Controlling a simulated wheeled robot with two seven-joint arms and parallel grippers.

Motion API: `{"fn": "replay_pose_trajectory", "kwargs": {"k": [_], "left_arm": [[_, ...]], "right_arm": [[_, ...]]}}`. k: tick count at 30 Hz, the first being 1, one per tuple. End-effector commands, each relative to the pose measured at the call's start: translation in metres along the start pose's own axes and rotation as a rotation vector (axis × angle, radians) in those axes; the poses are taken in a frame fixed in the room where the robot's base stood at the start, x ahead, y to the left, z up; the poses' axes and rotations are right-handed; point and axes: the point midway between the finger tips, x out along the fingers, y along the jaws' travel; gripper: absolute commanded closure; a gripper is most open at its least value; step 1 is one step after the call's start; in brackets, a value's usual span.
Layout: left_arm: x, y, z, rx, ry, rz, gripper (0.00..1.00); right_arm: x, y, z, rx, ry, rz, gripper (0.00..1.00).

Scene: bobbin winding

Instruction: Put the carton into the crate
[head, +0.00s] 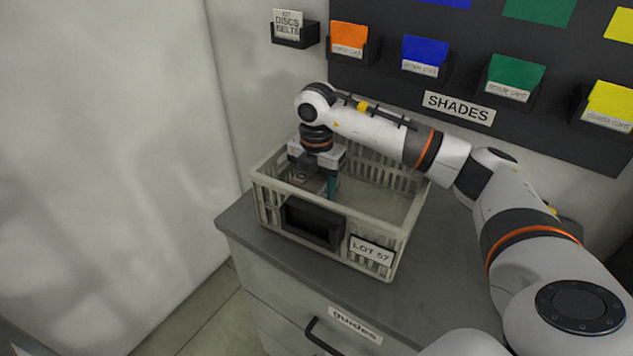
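The pale slatted crate (411,221) stands on the grey cabinet top, open at the top, with a "LOT 57" label on its front. My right gripper (318,180) reaches down into the crate's left part from above. A small brownish thing with a green side, perhaps the carton (314,185), shows at its fingers inside the crate. The gripper and the crate's front wall hide much of it. I cannot tell whether the fingers are closed on it or whether it touches the crate floor. My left gripper is not in view.
The crate's right part looks empty. A dark wall board labelled "SHADES" (458,107) with several coloured card holders hangs behind. A small "DISCS BELTS" holder (293,32) is on the wall. The cabinet top (300,262) is bare in front of the crate, above a "guides" drawer (355,325).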

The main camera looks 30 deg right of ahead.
Motion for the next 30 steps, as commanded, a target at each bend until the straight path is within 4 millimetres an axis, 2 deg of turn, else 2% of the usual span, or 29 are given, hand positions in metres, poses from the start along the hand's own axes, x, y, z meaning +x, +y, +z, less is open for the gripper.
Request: {"fn": "replay_pose_trajectory", "kwargs": {"k": [11, 12, 15, 16, 24, 29, 30], "left_arm": [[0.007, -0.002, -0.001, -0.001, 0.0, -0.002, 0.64], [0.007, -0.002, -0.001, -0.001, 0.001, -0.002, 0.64], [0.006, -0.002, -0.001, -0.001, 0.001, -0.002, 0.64], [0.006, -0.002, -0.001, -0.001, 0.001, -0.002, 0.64], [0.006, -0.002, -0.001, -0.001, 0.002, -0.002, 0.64], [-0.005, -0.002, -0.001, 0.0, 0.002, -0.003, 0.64], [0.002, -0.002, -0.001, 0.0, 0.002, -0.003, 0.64]], "right_arm": [[0.012, 0.0, 0.0, 0.0, 0.0, 0.0, 0.7], [0.011, 0.0, 0.0, 0.0, 0.0, 0.0, 0.41], [0.011, 0.0, 0.0, 0.0, 0.0, 0.0, 0.24], [0.011, 0.0, 0.0, 0.0, 0.0, 0.0, 0.22], [0.01, 0.0, 0.0, 0.0, 0.0, 0.0, 0.22], [-0.007, 0.0, 0.0, 0.0, 0.001, -0.002, 0.22], [-0.009, -0.001, 0.0, 0.0, 0.002, -0.004, 0.22]]}}
